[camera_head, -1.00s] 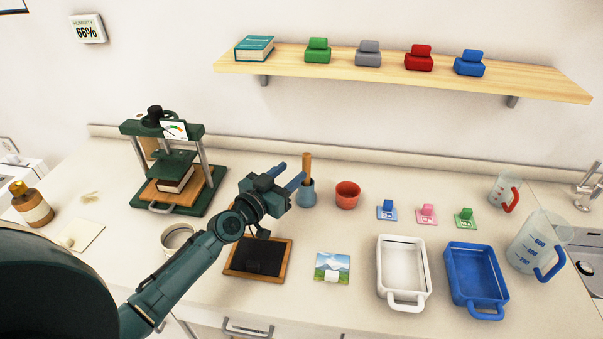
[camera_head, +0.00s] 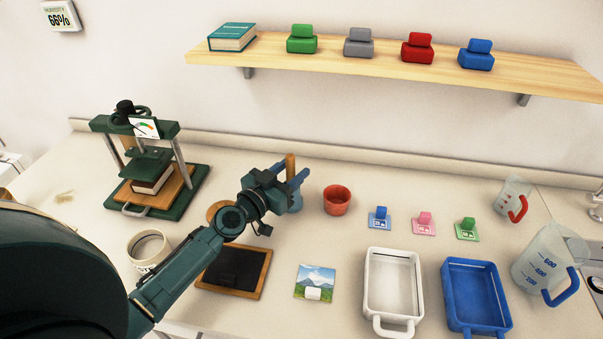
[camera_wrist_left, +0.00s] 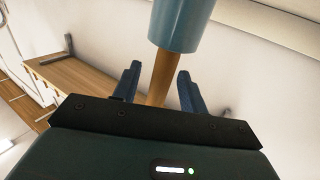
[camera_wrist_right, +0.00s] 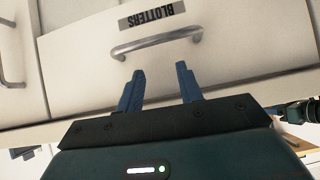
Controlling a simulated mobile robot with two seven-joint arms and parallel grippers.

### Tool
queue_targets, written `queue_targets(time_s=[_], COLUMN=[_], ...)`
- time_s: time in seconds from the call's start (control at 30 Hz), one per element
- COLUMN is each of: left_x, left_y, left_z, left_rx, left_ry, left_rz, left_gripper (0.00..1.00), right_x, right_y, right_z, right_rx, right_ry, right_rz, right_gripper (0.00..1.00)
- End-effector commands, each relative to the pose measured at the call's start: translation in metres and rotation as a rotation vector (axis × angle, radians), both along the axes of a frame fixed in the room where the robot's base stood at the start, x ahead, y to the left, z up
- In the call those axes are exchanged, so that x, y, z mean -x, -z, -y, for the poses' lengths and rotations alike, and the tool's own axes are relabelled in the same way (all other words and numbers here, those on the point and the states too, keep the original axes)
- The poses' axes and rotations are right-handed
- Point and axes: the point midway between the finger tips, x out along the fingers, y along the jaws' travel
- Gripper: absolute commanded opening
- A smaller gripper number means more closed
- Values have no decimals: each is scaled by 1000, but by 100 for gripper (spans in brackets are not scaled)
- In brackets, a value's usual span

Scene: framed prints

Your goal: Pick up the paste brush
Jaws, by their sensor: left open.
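The paste brush shows as an upright wooden handle (camera_head: 290,163) standing in a blue-grey cup (camera_head: 296,204) on the counter; its bristles are hidden in the cup. My left gripper (camera_head: 288,174) is open at the handle and partly covers handle and cup in the head view. In the left wrist view the handle (camera_wrist_left: 163,72) lies between the two open fingers (camera_wrist_left: 160,80), with the cup (camera_wrist_left: 182,25) beyond the fingertips. I cannot tell whether a finger touches it. My right gripper (camera_wrist_right: 160,70) is open and empty in front of a drawer labelled BLOTTERS (camera_wrist_right: 70,55).
A red pot (camera_head: 337,201) stands close to the right of the cup. A green press (camera_head: 150,170) is at left, a dark framed board (camera_head: 234,270) in front. White (camera_head: 391,325) and blue (camera_head: 477,318) trays lie at right. A shelf (camera_head: 380,63) hangs above.

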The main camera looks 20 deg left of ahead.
Motion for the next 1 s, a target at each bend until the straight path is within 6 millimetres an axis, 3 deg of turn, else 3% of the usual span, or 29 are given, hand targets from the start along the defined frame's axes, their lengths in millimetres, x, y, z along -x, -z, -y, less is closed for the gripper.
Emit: queue_targets(time_s=[0.3,0.8,1.0], left_x=[0,0,0], left_y=[0,0,0], left_z=[-1,-1,-1], left_rx=[-1,0,0], left_ry=[0,0,0], left_rz=[0,0,0], left_gripper=[43,2,0], right_x=[-4,3,3], right_y=[-2,2,2], right_z=[0,-1,-1], right_rx=[0,-3,-4], right_ry=[0,2,3], right_rz=[8,-8,-8], right_gripper=[36,36,36])
